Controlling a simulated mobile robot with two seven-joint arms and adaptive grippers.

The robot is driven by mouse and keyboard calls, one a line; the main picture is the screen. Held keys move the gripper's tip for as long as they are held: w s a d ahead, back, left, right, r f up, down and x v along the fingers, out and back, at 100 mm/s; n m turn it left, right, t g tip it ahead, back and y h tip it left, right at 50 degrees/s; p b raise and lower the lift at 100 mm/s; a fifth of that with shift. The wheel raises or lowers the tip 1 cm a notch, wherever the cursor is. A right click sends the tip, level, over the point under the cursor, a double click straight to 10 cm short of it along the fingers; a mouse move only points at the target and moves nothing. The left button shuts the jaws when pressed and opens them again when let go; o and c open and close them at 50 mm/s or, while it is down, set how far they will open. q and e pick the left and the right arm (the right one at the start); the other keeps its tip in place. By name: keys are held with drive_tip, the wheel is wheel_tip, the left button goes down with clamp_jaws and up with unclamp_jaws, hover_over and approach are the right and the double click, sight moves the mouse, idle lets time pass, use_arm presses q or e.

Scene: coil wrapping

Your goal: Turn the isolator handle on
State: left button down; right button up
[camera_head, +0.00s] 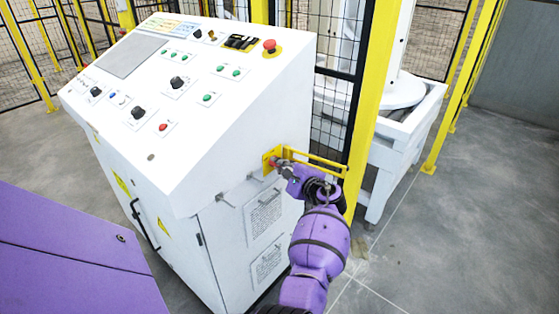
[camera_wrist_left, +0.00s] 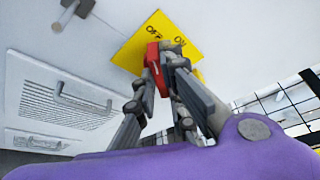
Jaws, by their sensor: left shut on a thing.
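The isolator handle (camera_wrist_left: 152,58) is a small red lever on a yellow plate (camera_wrist_left: 136,50) marked OFF and ON, which shows in the left wrist view. The plate also shows in the head view (camera_head: 268,161), on the side of the white control console (camera_head: 225,130). My left gripper (camera_wrist_left: 161,68) is shut on the red handle, with its fingers on either side of it. In the head view my left gripper (camera_head: 284,168) is at the plate and hides most of the handle. The handle's exact angle is hard to tell. My right gripper is not in view.
A yellow bar (camera_head: 318,162) sticks out beside the plate. A yellow post (camera_head: 372,100) and mesh fence stand close behind it. A white machine base (camera_head: 400,130) is beyond the fence. Grey floor (camera_head: 480,230) is clear at the right.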

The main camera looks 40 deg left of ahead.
use_arm(q)
drive_tip(key=m+g, duration=0.1)
drive_tip(key=m, duration=0.1)
drive_tip(key=m+g+p, duration=0.1)
drive_tip(key=m+g, duration=0.1)
drive_tip(key=m, duration=0.1)
drive_tip(key=m+g+p, duration=0.1)
drive_tip(key=m+g, duration=0.1)
drive_tip(key=m, duration=0.1)
drive_tip(key=shift+w+r+h, duration=0.15)
drive_tip(key=shift+w+h, duration=0.15)
drive_tip(key=shift+w, duration=0.05)
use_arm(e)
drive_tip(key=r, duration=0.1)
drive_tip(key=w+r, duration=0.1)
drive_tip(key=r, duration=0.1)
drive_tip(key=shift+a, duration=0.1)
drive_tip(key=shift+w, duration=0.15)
use_arm(q)
drive_tip(key=c, duration=1.8)
unclamp_jaws()
drive_tip(key=shift+d+r, duration=0.1)
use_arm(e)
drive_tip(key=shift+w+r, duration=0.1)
use_arm(q)
drive_tip(key=v, duration=1.2)
drive_tip(key=shift+w, duration=0.15)
